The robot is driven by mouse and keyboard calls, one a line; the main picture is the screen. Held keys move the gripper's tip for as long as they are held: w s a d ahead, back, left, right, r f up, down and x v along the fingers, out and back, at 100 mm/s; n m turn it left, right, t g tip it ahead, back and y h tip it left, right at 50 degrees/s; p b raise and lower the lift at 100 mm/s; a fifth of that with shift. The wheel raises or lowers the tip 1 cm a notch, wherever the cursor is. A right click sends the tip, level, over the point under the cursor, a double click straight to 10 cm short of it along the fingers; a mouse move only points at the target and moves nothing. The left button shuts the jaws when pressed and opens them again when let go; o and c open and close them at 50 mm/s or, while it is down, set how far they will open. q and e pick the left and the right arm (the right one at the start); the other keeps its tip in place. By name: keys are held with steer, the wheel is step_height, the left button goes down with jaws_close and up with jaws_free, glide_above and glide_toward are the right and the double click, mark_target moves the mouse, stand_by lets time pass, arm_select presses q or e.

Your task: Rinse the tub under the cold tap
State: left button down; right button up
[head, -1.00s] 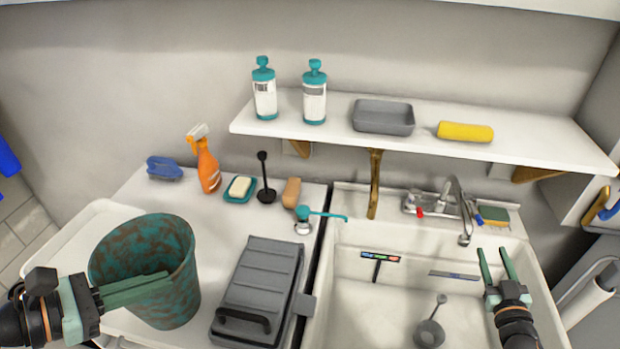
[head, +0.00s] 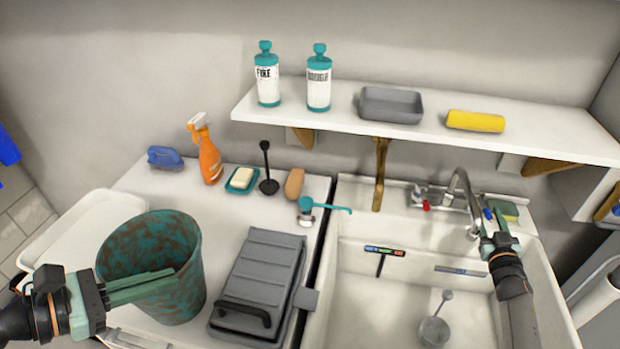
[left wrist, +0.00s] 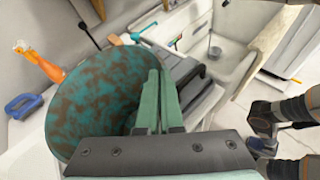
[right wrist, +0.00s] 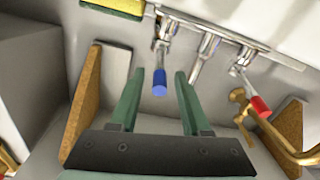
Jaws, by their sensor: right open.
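The tub (head: 150,265) is a mottled green and brown round bucket, upright at the left counter; whether it rests there or hangs just above, I cannot tell. My left gripper (head: 170,278) is shut on its rim; the left wrist view shows the tub (left wrist: 95,100) with the fingers (left wrist: 157,95) close together at its wall. The cold tap's blue handle (right wrist: 160,83) lies between the fingertips of my right gripper (right wrist: 155,75), which is open; contact is not visible. The tap's spout (head: 458,185) arches over the back of the white sink (head: 345,290).
A red tap handle (right wrist: 260,107) sits right of the blue one in the right wrist view. A sponge (head: 505,208) lies behind my right gripper. A grey lidded box (head: 262,280) stands between tub and sink. A small strainer (head: 435,328) is in the sink. A shelf (head: 430,130) overhangs the back.

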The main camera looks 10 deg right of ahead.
steer(key=shift+w+d, duration=0.1)
steer(key=shift+w, duration=0.3)
jaws_close()
stand_by(1.3)
